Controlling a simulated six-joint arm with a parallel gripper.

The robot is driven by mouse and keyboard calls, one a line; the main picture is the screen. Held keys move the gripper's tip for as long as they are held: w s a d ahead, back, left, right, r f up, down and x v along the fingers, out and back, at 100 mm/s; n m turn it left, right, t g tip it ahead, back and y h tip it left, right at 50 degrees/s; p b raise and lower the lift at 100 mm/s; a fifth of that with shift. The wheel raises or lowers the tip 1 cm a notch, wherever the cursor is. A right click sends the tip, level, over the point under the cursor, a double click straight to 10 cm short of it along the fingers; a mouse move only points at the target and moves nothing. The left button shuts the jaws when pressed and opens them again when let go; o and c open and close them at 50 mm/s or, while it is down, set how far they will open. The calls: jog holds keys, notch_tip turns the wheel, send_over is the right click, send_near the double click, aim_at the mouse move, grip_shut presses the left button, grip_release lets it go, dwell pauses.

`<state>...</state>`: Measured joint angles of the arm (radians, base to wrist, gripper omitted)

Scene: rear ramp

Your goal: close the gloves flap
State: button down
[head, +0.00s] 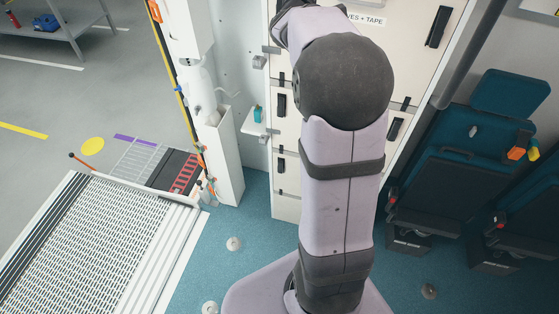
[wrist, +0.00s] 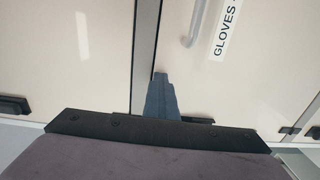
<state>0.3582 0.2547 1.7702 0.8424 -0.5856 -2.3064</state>
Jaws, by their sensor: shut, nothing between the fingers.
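The gloves flap (wrist: 262,75) is a cream cabinet panel at the right of the wrist view, with a white label reading "GLOVES" near its top. In the head view, the cream panel (head: 405,62) bears a label ending in "ES + TAPE", and my arm covers much of it. I cannot tell whether it stands fully flush. My gripper (wrist: 160,82) is shut and empty, its dark fingertips in front of the grey vertical strip beside the flap. Contact cannot be told. The gripper is hidden behind my arm in the head view.
Another cream panel (wrist: 70,60) lies left of the strip. Small drawers with black handles (head: 281,104) stand left of my arm. Teal folding seats (head: 445,185) are at the right. A ramp (head: 90,250) lies at the lower left. Some blue floor (head: 225,262) is clear.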

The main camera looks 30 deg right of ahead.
jog(key=shift+s+a+r, duration=0.1)
jog(key=shift+r, duration=0.2)
jog(key=b+v, duration=0.1)
jog(key=v, duration=1.2)
jog(key=shift+s+a+f+b, duration=0.25)
jog(key=shift+s+f+b, duration=0.05)
jog(key=shift+f, duration=0.25)
